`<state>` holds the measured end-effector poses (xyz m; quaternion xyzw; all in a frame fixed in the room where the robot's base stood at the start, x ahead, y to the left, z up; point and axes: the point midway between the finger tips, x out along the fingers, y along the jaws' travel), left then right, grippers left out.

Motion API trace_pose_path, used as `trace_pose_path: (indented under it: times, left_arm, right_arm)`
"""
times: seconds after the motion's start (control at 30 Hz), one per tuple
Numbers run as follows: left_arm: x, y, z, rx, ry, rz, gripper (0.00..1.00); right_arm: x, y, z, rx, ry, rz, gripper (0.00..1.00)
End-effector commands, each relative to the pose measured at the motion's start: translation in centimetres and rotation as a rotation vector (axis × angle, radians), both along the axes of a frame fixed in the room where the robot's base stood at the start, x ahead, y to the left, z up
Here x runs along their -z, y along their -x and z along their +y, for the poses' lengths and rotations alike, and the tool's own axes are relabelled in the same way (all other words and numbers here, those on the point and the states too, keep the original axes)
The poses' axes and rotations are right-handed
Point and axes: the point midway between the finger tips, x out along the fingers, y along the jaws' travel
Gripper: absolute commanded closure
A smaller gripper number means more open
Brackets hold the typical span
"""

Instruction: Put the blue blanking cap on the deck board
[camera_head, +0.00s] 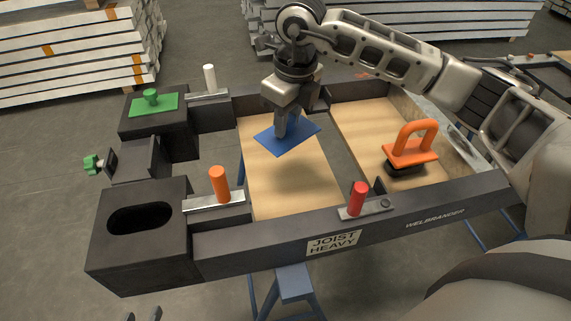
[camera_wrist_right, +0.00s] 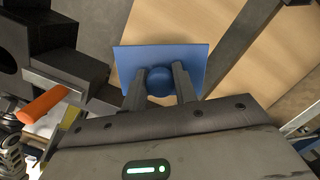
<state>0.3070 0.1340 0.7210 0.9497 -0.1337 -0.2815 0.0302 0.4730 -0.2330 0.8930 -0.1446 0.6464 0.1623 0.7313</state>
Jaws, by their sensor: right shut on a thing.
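The blue blanking cap (camera_head: 274,139) is a flat square plate with a round knob. My right gripper (camera_head: 283,133) is shut on the knob, and the plate hangs over the left deck board (camera_head: 290,185) in the head view. In the right wrist view, the two fingers (camera_wrist_right: 168,88) sit on either side of the knob, and the cap (camera_wrist_right: 135,62) lies partly over the pale board (camera_wrist_right: 210,20). The plate looks raised above the board; the exact height cannot be told. Two dark fingertips of my left gripper (camera_head: 142,316) show apart at the bottom edge.
A second board (camera_head: 365,120) carries an orange-handled tool (camera_head: 410,150). Upright orange (camera_head: 219,184), red (camera_head: 358,198) and white (camera_head: 209,78) pegs stand on the dark frame (camera_head: 250,245). A green cap (camera_head: 153,103) covers the rear left block; the front left block has an open slot (camera_head: 140,217).

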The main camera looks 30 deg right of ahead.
Motion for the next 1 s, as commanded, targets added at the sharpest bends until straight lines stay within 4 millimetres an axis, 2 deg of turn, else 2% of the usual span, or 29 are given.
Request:
trace_pose_path:
  times: [0.1, 0.3, 0.37, 0.6, 0.87, 1.0]
  left_arm:
    - [0.4, 0.2, 0.0, -0.002, 0.009, 0.0, 0.64]
    - [0.5, 0.4, -0.1, -0.004, 0.018, 0.001, 0.64]
    - [0.5, 0.3, -0.1, -0.004, 0.019, 0.0, 0.64]
    - [0.4, 0.3, -0.1, -0.005, 0.019, -0.001, 0.64]
    - [0.4, 0.2, -0.1, -0.005, 0.019, -0.004, 0.64]
    - [0.4, 0.2, -0.1, -0.006, 0.018, -0.006, 0.64]
  right_arm:
    - [0.5, -0.7, -0.5, 0.237, -0.001, -0.001, 0.95]
    - [0.9, -1.2, -0.9, 0.461, -0.001, 0.002, 0.95]
    - [1.4, -1.2, -1.0, 0.487, 0.001, 0.003, 0.95]
    - [5.7, -1.2, -1.0, 0.498, 0.0, 0.005, 0.95]
    - [8.0, -1.2, -1.0, 0.497, 0.0, 0.004, 0.95]
    - [10.1, -1.2, -1.0, 0.497, 0.001, 0.005, 0.95]
